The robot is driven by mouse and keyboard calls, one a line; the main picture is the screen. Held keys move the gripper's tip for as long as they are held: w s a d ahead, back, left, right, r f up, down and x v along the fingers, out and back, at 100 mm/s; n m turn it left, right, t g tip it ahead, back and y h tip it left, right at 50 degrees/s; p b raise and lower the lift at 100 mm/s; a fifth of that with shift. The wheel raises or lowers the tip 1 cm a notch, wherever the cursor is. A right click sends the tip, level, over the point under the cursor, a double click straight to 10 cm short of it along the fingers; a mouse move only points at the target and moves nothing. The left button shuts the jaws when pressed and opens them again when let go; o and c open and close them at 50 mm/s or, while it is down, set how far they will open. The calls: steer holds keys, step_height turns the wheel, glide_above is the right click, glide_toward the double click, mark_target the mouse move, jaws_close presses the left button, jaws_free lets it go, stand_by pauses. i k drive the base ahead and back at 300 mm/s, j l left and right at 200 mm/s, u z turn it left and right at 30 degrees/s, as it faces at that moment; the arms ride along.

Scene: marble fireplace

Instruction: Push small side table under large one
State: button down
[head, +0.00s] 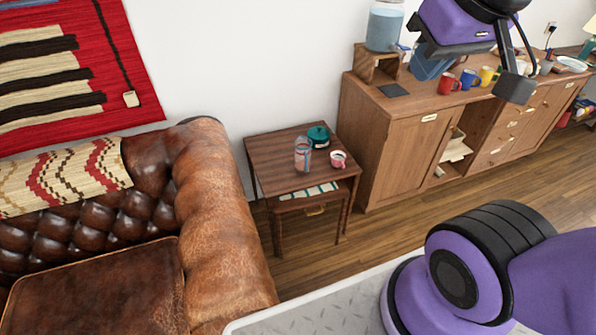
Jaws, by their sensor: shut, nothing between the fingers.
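The large side table (278,160) is dark wood and stands between the leather sofa and the cabinet. A clear jar (303,154), a teal lidded pot (318,137) and a pink mug (338,159) stand on its top. The small side table (297,208) shows below its front edge, sticking partly out; its rear is hidden. My gripper (512,88) is at the upper right, in front of the cabinet in the picture, apart from both tables. It is shut and empty.
The leather sofa (225,235) stands close on the left of the tables. The wooden cabinet (390,160) stands close on the right, with a water dispenser (384,26) and several mugs on top. Open wood floor (385,235) lies in front of the tables and cabinet.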

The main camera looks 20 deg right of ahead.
mark_target(305, 204)
steer(key=l, duration=0.7)
steer(key=i+l, duration=0.2)
steer(key=l, duration=0.15)
steer(key=i+l+u, duration=0.1)
steer(key=l, duration=0.3)
steer(key=i+l, duration=0.25)
steer(key=i+l+u, duration=0.1)
steer(key=i+l, duration=0.2)
steer(key=i, duration=0.2)
steer(key=i+l, duration=0.35)
steer(key=i, duration=0.15)
steer(key=j+u, duration=0.05)
